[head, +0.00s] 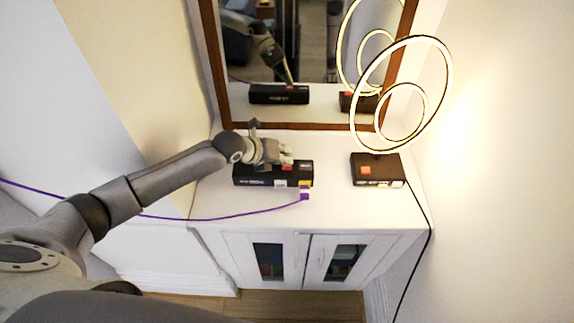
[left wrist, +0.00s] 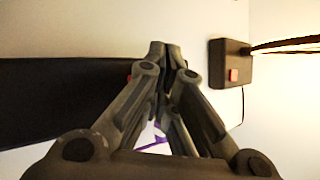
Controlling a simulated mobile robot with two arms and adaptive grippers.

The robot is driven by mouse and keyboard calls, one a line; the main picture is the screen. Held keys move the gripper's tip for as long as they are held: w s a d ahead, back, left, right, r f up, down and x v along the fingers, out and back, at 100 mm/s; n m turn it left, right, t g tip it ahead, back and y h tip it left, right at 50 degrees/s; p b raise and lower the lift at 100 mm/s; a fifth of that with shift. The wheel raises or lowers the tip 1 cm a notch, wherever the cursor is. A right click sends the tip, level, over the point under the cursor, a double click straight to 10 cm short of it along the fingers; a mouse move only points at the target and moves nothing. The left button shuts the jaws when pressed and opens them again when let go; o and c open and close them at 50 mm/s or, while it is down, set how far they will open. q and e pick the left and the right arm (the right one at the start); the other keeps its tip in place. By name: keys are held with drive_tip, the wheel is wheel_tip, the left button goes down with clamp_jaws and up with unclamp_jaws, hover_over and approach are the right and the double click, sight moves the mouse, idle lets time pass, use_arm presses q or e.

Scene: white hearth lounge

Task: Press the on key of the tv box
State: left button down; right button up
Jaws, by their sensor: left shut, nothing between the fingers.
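The black tv box (head: 243,180) lies on the white cabinet top, with a pale label and a yellow piece on its front side. In the left wrist view, the shut fingers (left wrist: 172,52) cover the right end of the dark box (left wrist: 50,95), and a sliver of red shows beside a finger. I cannot tell whether the fingertips touch the box. My right gripper is not in view.
A second black box (head: 357,179) with a red key stands to the right, under a lit ring lamp (head: 448,85). A purple cable (head: 225,217) runs to a purple plug at the tv box's front. A framed mirror (head: 220,75) stands behind and reflects both boxes.

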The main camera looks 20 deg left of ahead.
use_arm(q)
drive_tip(key=shift+f+b, duration=0.4)
drive_tip(key=shift+f, duration=0.05)
idle(0.4)
drive_tip(key=shift+r, duration=0.1)
drive_tip(key=shift+r+p, duration=0.6)
drive_tip(key=shift+r, duration=0.2)
wheel_tip(320, 180, up, 5)
drive_tip(key=p, duration=0.4)
idle(0.9)
